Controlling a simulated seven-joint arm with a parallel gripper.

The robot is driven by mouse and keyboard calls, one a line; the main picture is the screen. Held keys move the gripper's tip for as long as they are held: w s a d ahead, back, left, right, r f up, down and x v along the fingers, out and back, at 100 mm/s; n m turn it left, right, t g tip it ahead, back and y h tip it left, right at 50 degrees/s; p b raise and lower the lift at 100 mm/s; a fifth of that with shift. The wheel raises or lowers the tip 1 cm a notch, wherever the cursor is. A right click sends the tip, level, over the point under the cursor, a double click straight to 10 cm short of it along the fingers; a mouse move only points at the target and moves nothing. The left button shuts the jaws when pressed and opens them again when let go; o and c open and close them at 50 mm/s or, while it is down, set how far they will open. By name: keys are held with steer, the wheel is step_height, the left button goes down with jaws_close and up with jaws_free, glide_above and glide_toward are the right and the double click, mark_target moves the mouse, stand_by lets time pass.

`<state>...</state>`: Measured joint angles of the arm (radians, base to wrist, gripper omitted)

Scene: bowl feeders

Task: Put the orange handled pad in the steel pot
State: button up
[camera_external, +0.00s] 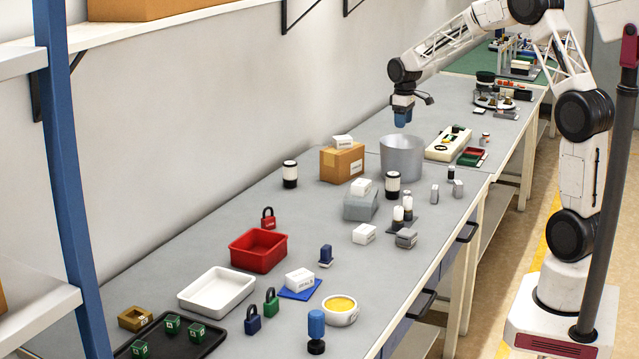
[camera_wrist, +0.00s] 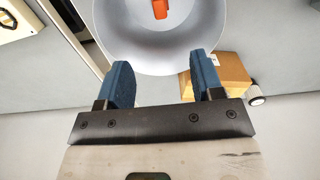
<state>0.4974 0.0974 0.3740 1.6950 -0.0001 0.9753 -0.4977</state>
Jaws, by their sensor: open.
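In the wrist view, my gripper (camera_wrist: 161,75) shows an empty gap between the fingers. The pot (camera_wrist: 165,55) fills the top middle of that view. An orange piece (camera_wrist: 160,9), which looks like the handle of the orange handled pad, is inside the pot, cut off by the top edge. The rest of the pad cannot be made out. The pot wall hides it in the external view.
A cardboard box (camera_external: 342,163) with a white box on top stands left of the pot. A cream tray (camera_external: 448,143) is to the right. Black-and-white canisters (camera_external: 392,185) and a grey box (camera_external: 361,205) stand in front. Bare bench lies left of the red bin (camera_external: 258,250).

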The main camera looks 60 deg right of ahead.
steer(key=s+a+r, duration=0.4)
steer(key=s+a, duration=0.1)
steer(key=a, duration=0.3)
steer(key=s+a+r+t, duration=0.1)
steer(key=s+a+r, duration=0.2)
steer(key=s+a, duration=0.4)
steer(key=s+a+r, duration=0.4)
steer(key=a, duration=0.5)
steer(key=s+a+f, duration=0.1)
steer(key=s+a, duration=0.5)
steer(key=s, duration=0.5)
steer(key=s+a+f+t, duration=0.1)
steer(key=s+a, duration=0.5)
steer(key=s, duration=0.5)
steer(key=shift+s+a+f+t, duration=0.15)
steer(key=shift+s+a+t, duration=0.1)
steer(key=shift+t, duration=0.05)
